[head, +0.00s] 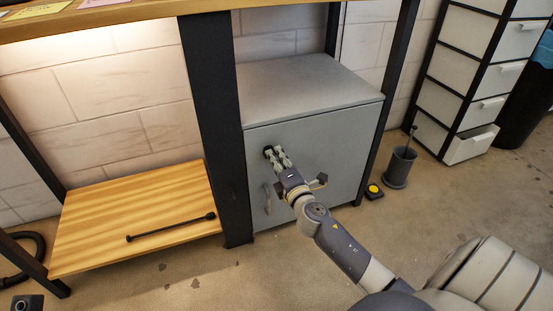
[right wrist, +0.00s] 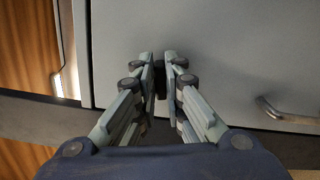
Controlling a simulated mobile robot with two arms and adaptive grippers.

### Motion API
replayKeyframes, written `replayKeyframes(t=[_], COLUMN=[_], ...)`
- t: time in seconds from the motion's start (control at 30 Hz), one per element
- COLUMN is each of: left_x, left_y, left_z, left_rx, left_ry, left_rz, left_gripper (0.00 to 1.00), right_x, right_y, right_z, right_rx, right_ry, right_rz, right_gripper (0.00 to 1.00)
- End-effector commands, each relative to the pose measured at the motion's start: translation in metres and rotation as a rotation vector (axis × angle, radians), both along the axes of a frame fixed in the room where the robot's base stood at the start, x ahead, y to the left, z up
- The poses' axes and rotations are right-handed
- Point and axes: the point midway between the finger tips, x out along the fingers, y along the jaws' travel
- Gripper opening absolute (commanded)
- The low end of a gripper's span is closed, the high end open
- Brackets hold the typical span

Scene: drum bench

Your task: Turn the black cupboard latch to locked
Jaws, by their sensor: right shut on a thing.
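The grey cupboard (head: 335,145) stands under the bench with its door closed flush, as far as I can see. The small black latch (head: 267,151) is on the upper left of the door. My right gripper (head: 275,154) is at the door, its fingers shut on the latch. In the right wrist view the fingertips (right wrist: 160,72) of my right gripper close around the dark latch (right wrist: 160,80), which is mostly hidden between them. I cannot tell which way the latch points. My left gripper is not in view.
A metal door handle (head: 267,198) is below the latch, also in the right wrist view (right wrist: 285,114). A dark bench post (head: 218,130) stands left of the cupboard. A wooden shelf (head: 100,215) holds a black bar (head: 170,228). A bin (head: 399,167) and yellow-buttoned box (head: 373,191) stand right.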

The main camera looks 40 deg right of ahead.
Motion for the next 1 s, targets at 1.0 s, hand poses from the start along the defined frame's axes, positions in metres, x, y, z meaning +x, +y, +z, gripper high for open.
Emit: replayKeyframes(t=[1.0], left_x=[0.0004], left_y=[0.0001], left_z=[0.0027], left_rx=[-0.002], left_ry=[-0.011], left_rz=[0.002], left_gripper=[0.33], right_x=[-0.0001], right_y=[-0.0013], right_z=[-0.0014], right_rx=[0.126], right_ry=[-0.030], right_rz=[-0.002], right_gripper=[0.30])
